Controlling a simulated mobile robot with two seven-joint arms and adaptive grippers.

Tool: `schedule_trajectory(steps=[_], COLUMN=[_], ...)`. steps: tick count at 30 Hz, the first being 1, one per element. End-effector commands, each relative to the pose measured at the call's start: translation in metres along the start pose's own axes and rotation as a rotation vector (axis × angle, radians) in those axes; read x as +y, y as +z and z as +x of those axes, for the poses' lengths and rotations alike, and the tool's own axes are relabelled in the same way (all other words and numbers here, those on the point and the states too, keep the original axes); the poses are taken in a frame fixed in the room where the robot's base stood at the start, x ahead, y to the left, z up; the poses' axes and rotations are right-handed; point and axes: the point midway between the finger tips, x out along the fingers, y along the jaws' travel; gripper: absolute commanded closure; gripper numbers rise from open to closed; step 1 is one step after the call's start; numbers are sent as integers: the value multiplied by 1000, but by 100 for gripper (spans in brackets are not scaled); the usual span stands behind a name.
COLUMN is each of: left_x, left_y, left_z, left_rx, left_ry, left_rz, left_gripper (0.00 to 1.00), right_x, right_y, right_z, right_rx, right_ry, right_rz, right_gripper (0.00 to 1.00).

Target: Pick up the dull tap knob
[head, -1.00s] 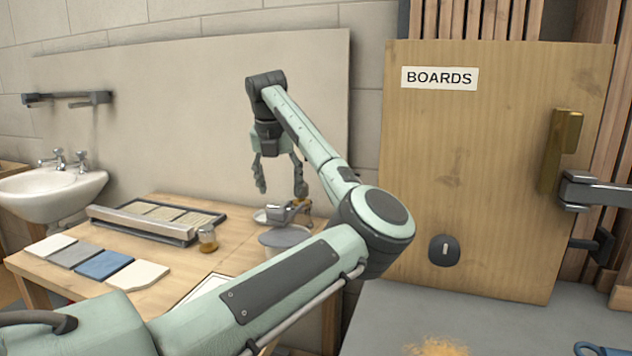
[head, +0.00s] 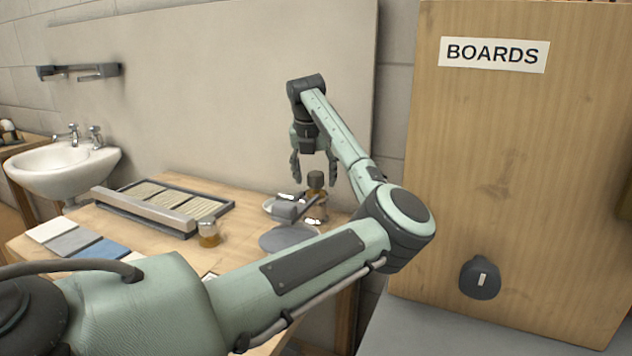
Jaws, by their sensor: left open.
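My left gripper (head: 314,176) is open and points down above the back right of the wooden workbench (head: 250,196). My right gripper is not in view.
A grey round disc (head: 288,238) lies in front of the dish. The BOARDS panel (head: 500,150) rises at right. A sink (head: 62,168) stands behind left.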

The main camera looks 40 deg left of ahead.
Motion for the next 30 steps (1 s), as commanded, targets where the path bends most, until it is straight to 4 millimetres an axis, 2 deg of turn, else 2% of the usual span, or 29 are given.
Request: schedule_trajectory(steps=[4,11,25,30], left_x=[0,-1,-1,-1], left_y=[0,0,0,1], left_z=[13,14,14,14], left_rx=[0,-1,-1,-2], left_ry=[0,-1,-1,-1], left_rz=[0,0,0,0], left_gripper=[40,40,97,97], right_x=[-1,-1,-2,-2], right_y=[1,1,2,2], right_z=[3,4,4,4], right_rx=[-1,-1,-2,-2], right_ry=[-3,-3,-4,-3], right_rz=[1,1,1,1], right_gripper=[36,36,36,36])
